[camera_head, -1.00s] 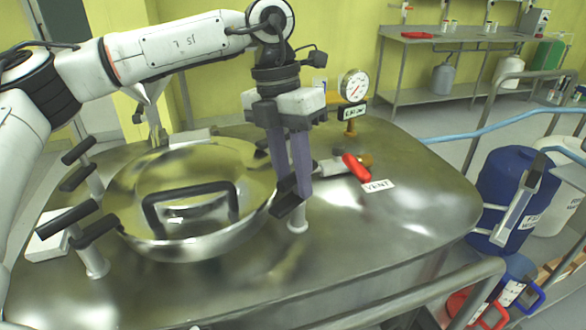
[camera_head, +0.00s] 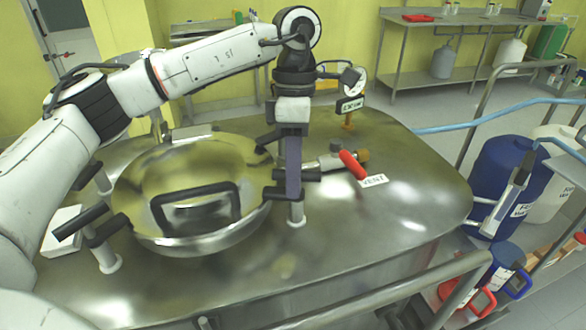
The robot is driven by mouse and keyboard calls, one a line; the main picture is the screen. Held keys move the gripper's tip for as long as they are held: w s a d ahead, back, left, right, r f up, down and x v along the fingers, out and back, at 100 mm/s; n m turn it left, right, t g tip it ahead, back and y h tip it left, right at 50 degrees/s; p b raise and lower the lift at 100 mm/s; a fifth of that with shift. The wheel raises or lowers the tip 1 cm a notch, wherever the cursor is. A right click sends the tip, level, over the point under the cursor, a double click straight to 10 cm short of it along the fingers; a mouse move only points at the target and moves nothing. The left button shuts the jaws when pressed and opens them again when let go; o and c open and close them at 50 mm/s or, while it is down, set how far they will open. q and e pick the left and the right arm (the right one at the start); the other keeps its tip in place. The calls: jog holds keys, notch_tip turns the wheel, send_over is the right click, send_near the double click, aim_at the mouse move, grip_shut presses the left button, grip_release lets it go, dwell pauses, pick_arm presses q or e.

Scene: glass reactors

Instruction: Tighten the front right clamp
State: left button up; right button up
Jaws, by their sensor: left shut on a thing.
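The front right clamp (camera_head: 297,209) stands on a short metal post at the right rim of the round lid (camera_head: 190,245). Its black parts show beside the gripper's fingers. My left gripper (camera_head: 292,194) points down over this clamp from above, with its purple-grey fingers seen nearly edge-on. It is shut on the clamp's black handle, but the fingers partly hide the grip. The front left clamp (camera_head: 98,240), with black handles on a similar post, stands at the lid's left. The lid lies on the steel reactor top and has a black bar handle (camera_head: 196,192). My right gripper is not in view.
The vent valve with its red handle (camera_head: 352,164) and a VENT label (camera_head: 373,181) sits just right of the gripper. A pressure gauge (camera_head: 353,84) stands behind it, partly hidden by my wrist. A metal rail (camera_head: 400,288) crosses in front. Blue drum (camera_head: 500,170) stands at right.

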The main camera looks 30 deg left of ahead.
pick_arm(q)
jog(key=shift+s+d+m, duration=0.15)
jog(key=shift+d+m, duration=0.1)
jog(key=shift+m, duration=0.95)
jog(key=shift+a+f+m+y, duration=0.1)
jog(key=shift+f+m+y, duration=0.05)
jog(key=shift+m+y, duration=0.2)
jog(key=o, duration=0.9)
jog(key=shift+s, duration=0.1)
jog(key=shift+c, duration=0.2)
jog(key=shift+r, duration=0.25)
